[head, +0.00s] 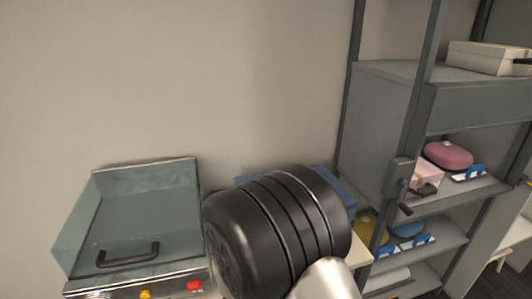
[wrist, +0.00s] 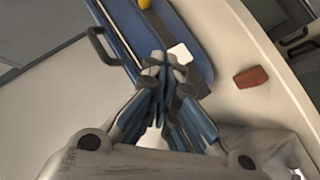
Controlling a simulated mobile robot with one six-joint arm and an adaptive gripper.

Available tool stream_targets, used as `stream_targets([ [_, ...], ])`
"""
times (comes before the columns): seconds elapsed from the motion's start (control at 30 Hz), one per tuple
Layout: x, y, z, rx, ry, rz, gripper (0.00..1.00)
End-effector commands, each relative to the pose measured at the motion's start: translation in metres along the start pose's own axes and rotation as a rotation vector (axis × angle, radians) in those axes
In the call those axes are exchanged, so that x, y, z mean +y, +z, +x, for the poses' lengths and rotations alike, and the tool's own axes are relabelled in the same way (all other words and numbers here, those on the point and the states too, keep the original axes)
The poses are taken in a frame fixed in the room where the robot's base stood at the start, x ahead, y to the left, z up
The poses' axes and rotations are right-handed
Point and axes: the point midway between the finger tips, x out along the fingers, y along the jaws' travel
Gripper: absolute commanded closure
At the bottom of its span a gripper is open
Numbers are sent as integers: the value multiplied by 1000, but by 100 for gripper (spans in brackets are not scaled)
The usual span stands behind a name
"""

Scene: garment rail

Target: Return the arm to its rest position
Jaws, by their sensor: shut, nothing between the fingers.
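My gripper (wrist: 163,72) shows in the wrist view with its fingers closed together and nothing between them. It is above a blue case-like object (wrist: 119,32), which it partly hides; I cannot tell whether they touch. In the head view my arm, a black ribbed joint and a pale link, fills the lower middle. My gripper is not visible in that view.
A clear-hooded machine (head: 133,216) with a dark handle stands left of my arm. A blue object (head: 343,190) is partly hidden behind my arm. A grey shelf (head: 383,115) holding a pink item (head: 448,155) stands right. A red-brown block (wrist: 251,77) lies on the pale surface.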

Motion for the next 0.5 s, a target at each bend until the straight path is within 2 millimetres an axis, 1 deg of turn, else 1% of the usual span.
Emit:
stream_targets([
  [0.03,10,-13,-2,10,-57,85,100],
  [0.1,16,-29,-9,20,-161,194,100],
  [0.17,25,-41,-20,25,-253,278,100],
  [0.2,31,-48,-28,25,-311,329,100],
  [0.27,41,-56,-43,22,-392,392,100],
  [0.37,61,-60,-74,1,-511,470,100],
  [0.43,76,-57,-98,-26,-578,506,100],
  [0.5,90,-46,-122,-69,-629,532,100],
])
